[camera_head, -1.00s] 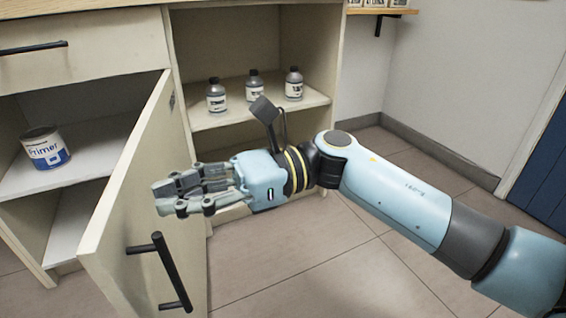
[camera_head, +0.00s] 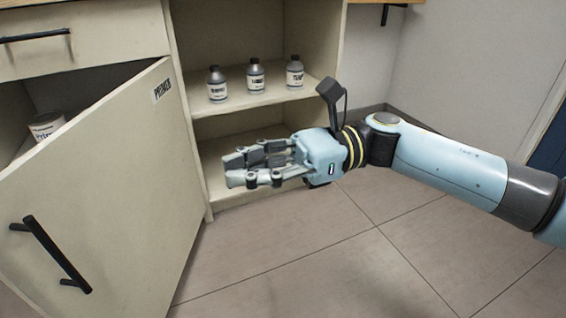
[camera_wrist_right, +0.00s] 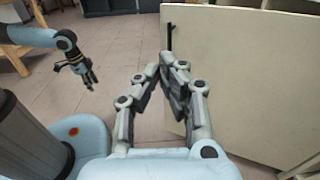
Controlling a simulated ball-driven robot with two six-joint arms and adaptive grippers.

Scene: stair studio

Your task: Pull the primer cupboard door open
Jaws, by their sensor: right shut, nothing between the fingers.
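The primer cupboard door (camera_head: 115,180) is cream, labelled PRIMER, and stands ajar at the left of the head view. It is hinged on its right side. Its black bar handle (camera_head: 57,255) is at lower left. My right gripper (camera_head: 232,172) is shut and empty, to the right of the door and apart from the handle. In the wrist view its fingers (camera_wrist_right: 165,75) come together beside a pale panel (camera_wrist_right: 245,85), likely the door, with a dark bar at its edge. My left gripper (camera_wrist_right: 82,70) hangs at upper left there, too small to tell its state.
A primer can (camera_head: 46,124) stands inside, partly hidden by the door. A drawer with a black handle (camera_head: 35,36) is above. Three bottles (camera_head: 256,75) stand on the open shelf (camera_head: 270,101) to the right. The tiled floor (camera_head: 300,250) in front is clear.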

